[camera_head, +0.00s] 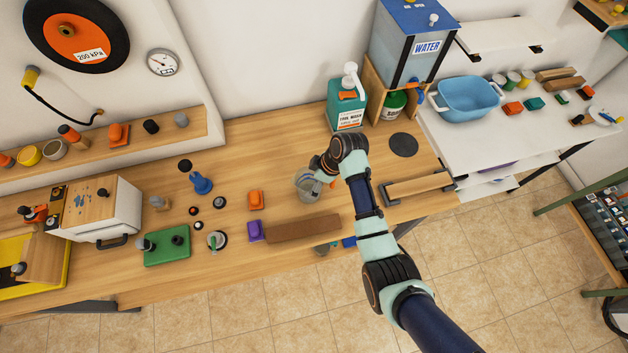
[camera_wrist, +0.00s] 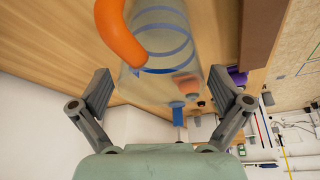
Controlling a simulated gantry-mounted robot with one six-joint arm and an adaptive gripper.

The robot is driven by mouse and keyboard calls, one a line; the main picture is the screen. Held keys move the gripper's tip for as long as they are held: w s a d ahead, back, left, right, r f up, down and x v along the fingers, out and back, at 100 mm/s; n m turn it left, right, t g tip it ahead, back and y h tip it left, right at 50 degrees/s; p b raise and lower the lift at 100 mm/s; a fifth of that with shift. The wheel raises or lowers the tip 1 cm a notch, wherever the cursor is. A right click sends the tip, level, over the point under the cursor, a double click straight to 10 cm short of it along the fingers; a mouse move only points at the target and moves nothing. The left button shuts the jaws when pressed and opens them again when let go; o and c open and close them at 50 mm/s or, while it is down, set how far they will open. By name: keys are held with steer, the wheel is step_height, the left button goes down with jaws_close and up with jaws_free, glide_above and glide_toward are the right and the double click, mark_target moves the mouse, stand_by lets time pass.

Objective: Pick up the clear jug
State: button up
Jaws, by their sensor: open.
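The clear jug (camera_head: 304,188) stands on the wooden bench near its middle, partly hidden by my arm in the head view. In the wrist view the clear jug (camera_wrist: 165,55) shows blue bands around it and a curved orange handle (camera_wrist: 122,38) at its upper left. My gripper (camera_wrist: 163,85) is open, with one grey finger on each side of the jug in the picture. I see no finger clearly touching it. In the head view my gripper (camera_head: 322,174) is at the jug's right side, mostly hidden by my wrist.
A brown block (camera_head: 303,229) and a purple piece (camera_head: 255,231) lie in front of the jug. An orange piece (camera_head: 255,200) is to its left. A teal pump bottle (camera_head: 347,105) and a water tank (camera_head: 408,45) stand behind. A dark round pad (camera_head: 403,145) lies to the right.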

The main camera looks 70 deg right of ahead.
steer(key=c, duration=1.2)
steer(key=shift+r, duration=0.1)
step_height(320, 180, up, 20)
steer(key=p, duration=0.5)
